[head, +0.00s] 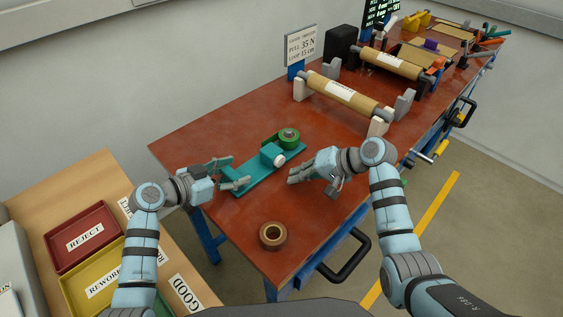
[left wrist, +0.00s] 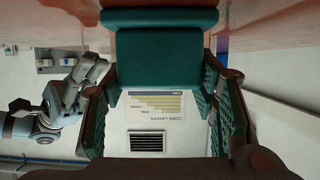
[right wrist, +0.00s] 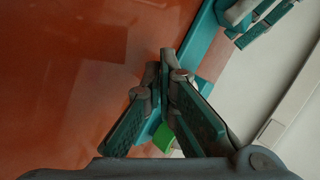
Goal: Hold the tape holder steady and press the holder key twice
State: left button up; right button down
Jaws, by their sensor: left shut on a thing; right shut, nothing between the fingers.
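The teal tape holder (head: 262,174) lies on the red-brown table with a green tape roll (head: 282,140) at its far end. A raised teal block with a round white knob (head: 279,160), probably the key, sits mid-holder. My left gripper (head: 240,174) is shut on the holder's near-left end; the teal part (left wrist: 160,45) fills the space between its fingers in the left wrist view. My right gripper (head: 291,179) is shut and empty, just right of the holder, apart from the knob. In the right wrist view its closed fingers (right wrist: 166,58) partly hide the holder.
A brown tape roll (head: 272,236) lies near the table's front edge. Wrapped rolls on stands (head: 342,95) and a sign (head: 300,45) stand further back. Red and yellow trays (head: 82,238) are on the side bench at left. Table surface right of the holder is clear.

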jog(key=shift+s+d, duration=0.9)
jog(key=shift+s, duration=0.2)
pick_arm(q)
jog(key=o, duration=1.4)
jog(key=shift+c, duration=0.2)
jog(key=shift+a, duration=0.1)
